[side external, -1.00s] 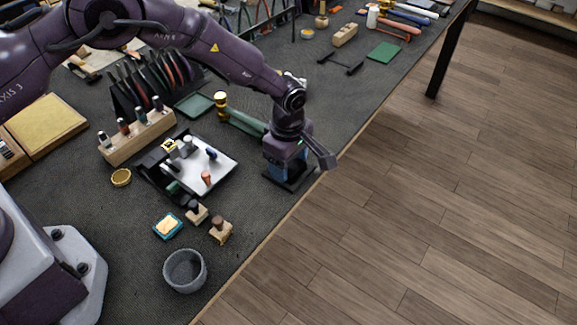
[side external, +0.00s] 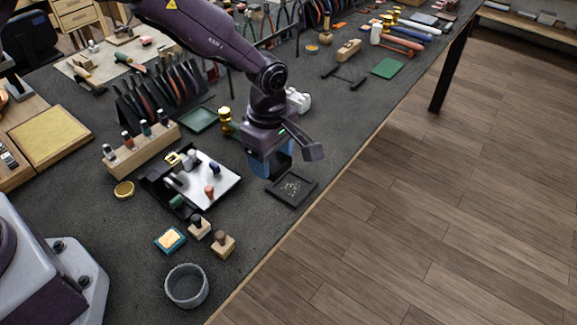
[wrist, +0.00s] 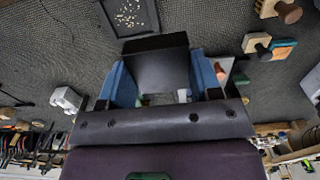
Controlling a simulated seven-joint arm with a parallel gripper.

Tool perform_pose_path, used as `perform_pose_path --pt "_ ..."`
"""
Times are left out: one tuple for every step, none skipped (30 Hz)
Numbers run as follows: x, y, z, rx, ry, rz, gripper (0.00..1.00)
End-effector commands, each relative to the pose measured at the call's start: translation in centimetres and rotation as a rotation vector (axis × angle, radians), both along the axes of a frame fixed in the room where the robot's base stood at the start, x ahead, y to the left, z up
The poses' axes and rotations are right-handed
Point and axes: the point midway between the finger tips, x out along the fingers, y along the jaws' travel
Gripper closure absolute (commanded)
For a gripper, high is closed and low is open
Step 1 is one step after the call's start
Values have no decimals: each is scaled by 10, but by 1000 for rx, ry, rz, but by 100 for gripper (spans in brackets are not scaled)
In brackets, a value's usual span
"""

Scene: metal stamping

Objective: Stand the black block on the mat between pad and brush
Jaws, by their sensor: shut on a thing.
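My gripper (side external: 268,162) is shut on the black block and holds it above the dark grey bench surface, left of a black tray with pale specks (side external: 291,188). In the wrist view the black block (wrist: 155,66) sits between the two blue fingers of my gripper (wrist: 160,72). In the side view the fingers mostly hide it. A blue-edged pad with a cream top (side external: 170,240) lies near the front; its blue side shows in the wrist view (wrist: 285,48). I cannot pick out the brush with certainty. The dark grey mat (side external: 250,225) covers the bench.
Two wooden blocks with dark knobs (side external: 222,243) stand right of the pad. A grey bowl (side external: 186,286) stands in front. A white plate with small pegs (side external: 215,186) lies left of my gripper. The bench edge is at right. Bare mat lies between the tray and wooden blocks.

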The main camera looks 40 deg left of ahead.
Motion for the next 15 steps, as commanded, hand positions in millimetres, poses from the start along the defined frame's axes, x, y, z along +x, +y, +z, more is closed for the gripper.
perform_pose_path --pt "-9 3 13 -2 -4 -2 84" --pt "-16 5 15 -1 -2 -2 84" --pt "-24 9 18 -1 -3 -1 84" --pt "-31 11 20 -1 -2 0 84" --pt "-36 13 23 -1 -2 0 84" --pt "-43 15 27 -2 -4 0 84" --pt "-49 17 29 -2 -3 -1 84" --pt "-54 19 31 -1 -2 -1 84" --pt "-60 21 34 -1 -3 -1 84" --pt "-64 23 36 -1 -3 -1 84" --pt "-68 25 38 -1 -4 -1 84" --pt "-73 27 40 -1 -3 -1 84" --pt "-76 28 41 -1 -3 -1 84" --pt "-79 29 42 -1 -2 -1 84" --pt "-82 29 44 -2 -3 -3 84"
